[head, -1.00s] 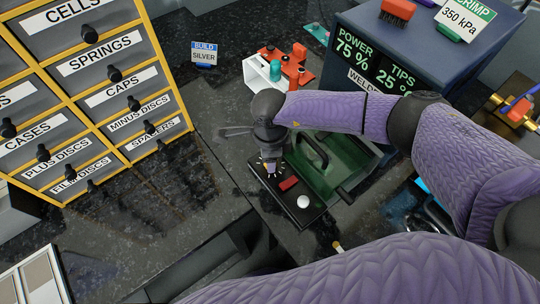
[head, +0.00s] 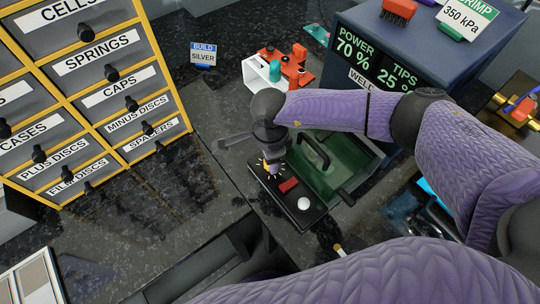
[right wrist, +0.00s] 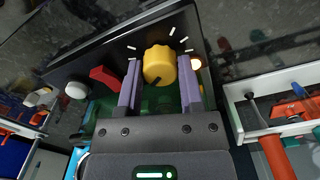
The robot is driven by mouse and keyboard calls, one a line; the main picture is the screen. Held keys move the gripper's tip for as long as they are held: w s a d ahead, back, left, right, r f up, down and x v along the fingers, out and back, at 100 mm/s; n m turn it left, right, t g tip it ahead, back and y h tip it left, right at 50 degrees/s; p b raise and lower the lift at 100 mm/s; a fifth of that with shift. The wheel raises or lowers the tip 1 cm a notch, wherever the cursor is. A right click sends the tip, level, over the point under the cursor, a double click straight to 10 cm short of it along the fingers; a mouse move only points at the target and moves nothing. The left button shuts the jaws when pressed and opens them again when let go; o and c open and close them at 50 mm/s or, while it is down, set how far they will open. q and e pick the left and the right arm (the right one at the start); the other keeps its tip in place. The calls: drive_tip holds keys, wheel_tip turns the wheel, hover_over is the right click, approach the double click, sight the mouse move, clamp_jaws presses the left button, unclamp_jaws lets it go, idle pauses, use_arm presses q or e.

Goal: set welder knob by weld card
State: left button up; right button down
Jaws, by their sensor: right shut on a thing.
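The yellow knob (right wrist: 159,64) sits on a black control panel (right wrist: 100,58), with white tick marks around it and a dark pointer mark on its near side. My right gripper (right wrist: 160,85) is shut on the knob, one purple finger on each side. In the head view my right gripper (head: 271,158) reaches down onto the panel and mostly hides the knob. The welder display (head: 372,58) reads POWER 70 % and TIPS 25, with the rest cut off by my arm. No weld card can be made out; a "WELD" label (head: 361,78) is partly hidden. My left gripper is out of view.
A red switch (head: 289,185) and a white button (head: 304,204) sit beside the knob. A "BUILD SILVER" card (head: 203,53) stands behind, and a "CRIMP 350 kPa" card (head: 467,17) is on the welder box.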

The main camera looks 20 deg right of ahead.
drive_tip(key=shift+c, duration=1.2)
unclamp_jaws()
wheel_tip(320, 180, up, 9)
drive_tip(key=p, duration=0.2)
drive_tip(key=shift+r+p, duration=0.1)
drive_tip(key=shift+p, duration=0.2)
drive_tip(key=shift+r, duration=0.4)
